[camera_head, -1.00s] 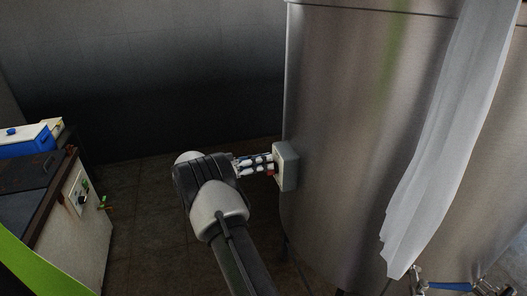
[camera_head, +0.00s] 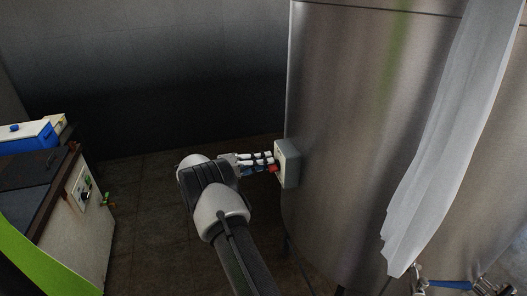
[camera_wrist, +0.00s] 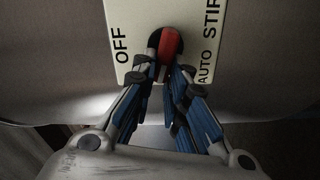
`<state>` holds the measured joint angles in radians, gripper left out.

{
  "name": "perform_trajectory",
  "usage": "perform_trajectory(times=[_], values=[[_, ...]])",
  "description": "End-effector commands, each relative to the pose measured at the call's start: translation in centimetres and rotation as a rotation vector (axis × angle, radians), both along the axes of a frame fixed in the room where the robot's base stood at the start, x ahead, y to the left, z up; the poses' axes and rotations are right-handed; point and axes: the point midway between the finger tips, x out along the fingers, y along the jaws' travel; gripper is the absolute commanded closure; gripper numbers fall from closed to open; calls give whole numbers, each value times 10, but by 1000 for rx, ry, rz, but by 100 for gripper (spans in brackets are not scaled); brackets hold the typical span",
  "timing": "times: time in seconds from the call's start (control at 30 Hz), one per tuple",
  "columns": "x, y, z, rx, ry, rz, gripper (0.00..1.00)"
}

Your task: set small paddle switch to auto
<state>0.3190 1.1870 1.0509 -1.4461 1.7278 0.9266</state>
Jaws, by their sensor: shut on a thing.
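The switch box (camera_head: 289,166) is a pale grey box on the side of the steel tank. Its white face plate (camera_wrist: 136,14) fills the top of the wrist view, with OFF on the left, STIR on the upper right and AUTO on the lower right. The red paddle (camera_wrist: 169,46) sits on a dark round mount in the plate's middle, between the labels. My gripper (camera_wrist: 168,72) has its fingers on both sides of the paddle and is shut on it. The fingertips partly hide the paddle, so its exact setting is hard to read. My gripper (camera_head: 262,162) reaches the box from the left.
The tank (camera_head: 350,130) fills the right side, with a pale translucent sheet (camera_head: 450,140) hanging in front of it. A cabinet (camera_head: 75,215) with its own controls and a blue box (camera_head: 28,138) stand at the left. The floor between is clear.

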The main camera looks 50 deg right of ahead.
Motion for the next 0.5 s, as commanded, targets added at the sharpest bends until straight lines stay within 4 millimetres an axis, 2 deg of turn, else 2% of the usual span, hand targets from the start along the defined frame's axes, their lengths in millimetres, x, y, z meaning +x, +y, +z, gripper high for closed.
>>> perform_trajectory(times=[0.2, 0.5], values=[[-2, 1, -4, 75, 131, -10, 100], [-2, 1, -7, 133, 229, -10, 100]])
